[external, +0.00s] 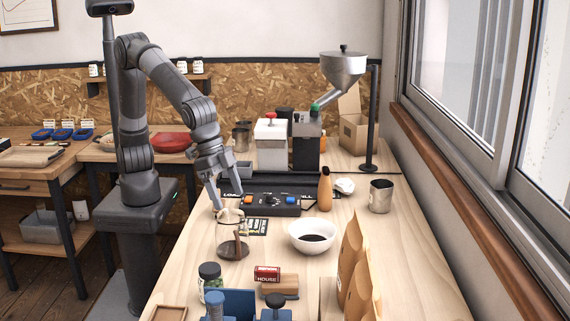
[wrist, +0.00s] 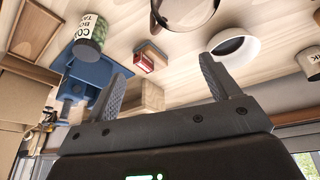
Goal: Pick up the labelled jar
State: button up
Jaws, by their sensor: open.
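The labelled jar (external: 210,277) has a dark lid and stands at the front left of the bench in the external view. In the wrist view the jar (wrist: 90,36) is at upper left, with a pale label bearing partly readable dark letters. My gripper (external: 229,207) is open and empty, above the bench beside the round-topped stand, farther back than the jar. In the wrist view my gripper (wrist: 163,68) has its two fingers wide apart with nothing between them held. The jar lies outside the fingers, beyond the left one.
A stand with a glass ring (external: 233,246) is close below my gripper. A red box (external: 266,275), a wooden block (external: 282,287) and blue equipment (external: 240,303) crowd near the jar. A white bowl (external: 313,236) and paper bags (external: 354,262) are to the right.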

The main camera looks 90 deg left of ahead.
jog(key=m, duration=0.1)
send_over(205, 264)
jog(key=s+a, duration=0.1)
jog(key=s, duration=0.1)
notch_tip(205, 264, down, 6)
jog(key=shift+s+f, duration=0.1)
jog(key=shift+f, duration=0.15)
jog(key=x, duration=0.4)
jog(key=shift+w+f, duration=0.25)
jog(key=shift+f, duration=0.05)
jog(key=shift+d+x, duration=0.15)
jog(key=shift+x, duration=1.25)
jog(key=shift+d+x, duration=0.15)
jog(key=shift+x, duration=1.2)
jog(key=shift+r, duration=0.1)
jog(key=c, duration=1.2)
